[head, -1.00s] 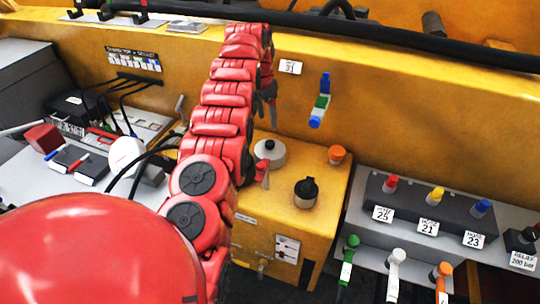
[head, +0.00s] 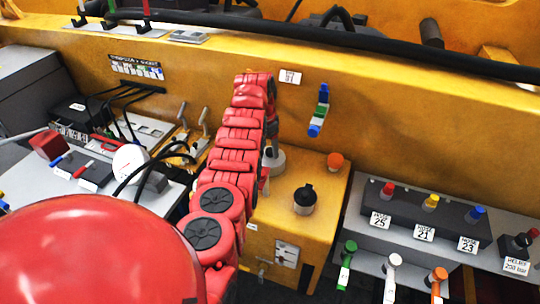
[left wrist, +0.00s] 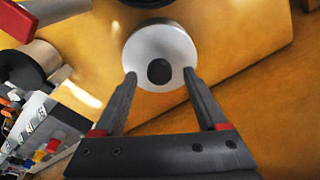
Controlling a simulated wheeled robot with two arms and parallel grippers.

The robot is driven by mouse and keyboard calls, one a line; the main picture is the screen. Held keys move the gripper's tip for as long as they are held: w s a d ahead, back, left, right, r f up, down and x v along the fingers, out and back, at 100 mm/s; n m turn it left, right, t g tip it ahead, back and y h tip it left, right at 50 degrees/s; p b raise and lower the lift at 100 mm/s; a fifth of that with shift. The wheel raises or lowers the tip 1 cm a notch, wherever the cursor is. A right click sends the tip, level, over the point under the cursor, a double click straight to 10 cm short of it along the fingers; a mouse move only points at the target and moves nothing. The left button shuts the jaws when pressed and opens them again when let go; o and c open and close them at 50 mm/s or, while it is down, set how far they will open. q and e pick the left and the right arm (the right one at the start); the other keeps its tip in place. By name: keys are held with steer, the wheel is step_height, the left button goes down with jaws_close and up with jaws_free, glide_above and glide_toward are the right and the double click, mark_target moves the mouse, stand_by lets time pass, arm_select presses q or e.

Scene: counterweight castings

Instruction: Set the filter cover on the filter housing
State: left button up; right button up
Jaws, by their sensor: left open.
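A round pale piece (head: 275,160) with a dark round centre, probably the filter cover, is on the yellow block, partly hidden behind my left arm in the head view. In the left wrist view the pale piece (left wrist: 160,36) shows nearly from above. My left gripper (left wrist: 159,77) is open, with its fingertips at either side of the piece's near rim; I cannot tell whether they touch it. A metal cylinder with a black top (head: 304,198), perhaps the filter housing, stands to the right on the same block. My right gripper is not in view.
An orange cap (head: 335,160) is on the yellow block (head: 322,225). A hose panel (head: 430,212) with coloured knobs lies right. A white gauge (head: 130,164) and black cables are left. A yellow wall rises behind, with a blue-green handle (head: 318,111).

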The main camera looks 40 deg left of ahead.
arm_select(q)
steer(key=shift+f, duration=0.55)
jaws_close()
stand_by(1.0)
